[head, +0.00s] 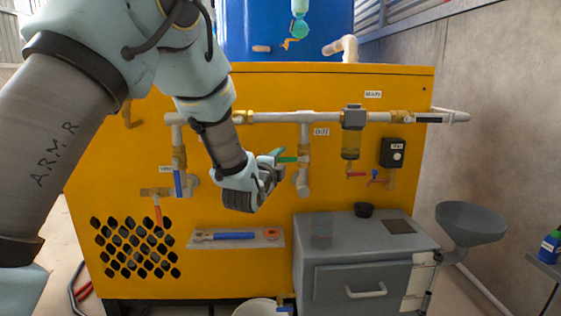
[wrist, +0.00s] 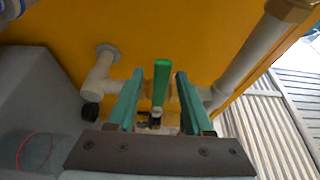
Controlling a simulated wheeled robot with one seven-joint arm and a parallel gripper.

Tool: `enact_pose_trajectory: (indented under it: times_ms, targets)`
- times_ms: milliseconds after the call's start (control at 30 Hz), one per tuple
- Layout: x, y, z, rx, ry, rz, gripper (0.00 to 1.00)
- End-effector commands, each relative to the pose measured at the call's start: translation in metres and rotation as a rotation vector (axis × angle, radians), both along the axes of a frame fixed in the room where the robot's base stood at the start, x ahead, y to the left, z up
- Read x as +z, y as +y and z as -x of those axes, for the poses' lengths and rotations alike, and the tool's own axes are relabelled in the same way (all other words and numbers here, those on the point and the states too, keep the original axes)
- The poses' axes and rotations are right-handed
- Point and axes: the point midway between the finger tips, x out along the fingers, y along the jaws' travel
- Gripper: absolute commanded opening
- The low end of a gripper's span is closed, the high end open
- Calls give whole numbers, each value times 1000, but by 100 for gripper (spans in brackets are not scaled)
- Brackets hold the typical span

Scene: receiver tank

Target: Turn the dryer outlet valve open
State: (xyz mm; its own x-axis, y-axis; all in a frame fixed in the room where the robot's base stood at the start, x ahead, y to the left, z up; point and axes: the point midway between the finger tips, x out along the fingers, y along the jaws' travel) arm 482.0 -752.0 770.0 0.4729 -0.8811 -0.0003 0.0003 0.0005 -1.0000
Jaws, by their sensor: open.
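A valve with a green lever handle (head: 288,159) sits on the white vertical pipe at the middle of the yellow dryer panel, below a small, hard-to-read label (head: 321,131). My gripper (head: 275,162) is at this handle, reaching in from the left. In the wrist view the green handle (wrist: 161,82) stands between the two teal fingers of my open gripper (wrist: 159,74), with a gap visible on each side. The fingers partly hide the valve body and pipe behind them. In the head view my gripper covers the handle's left end.
A blue-handled valve (head: 178,183) is on the left pipe. A filter bowl (head: 351,135) and small red and blue taps hang to the right. A tool shelf (head: 236,239) is below, with a grey cabinet (head: 365,279) to its right. A horizontal white pipe (head: 275,117) runs above.

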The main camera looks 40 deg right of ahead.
Motion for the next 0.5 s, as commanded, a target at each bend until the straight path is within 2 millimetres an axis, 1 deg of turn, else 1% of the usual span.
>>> enact_pose_trajectory:
  times_ms: [200,500]
  targets:
    - [0,0,0,0,0,0,51]
    - [0,0,0,0,0,0,18]
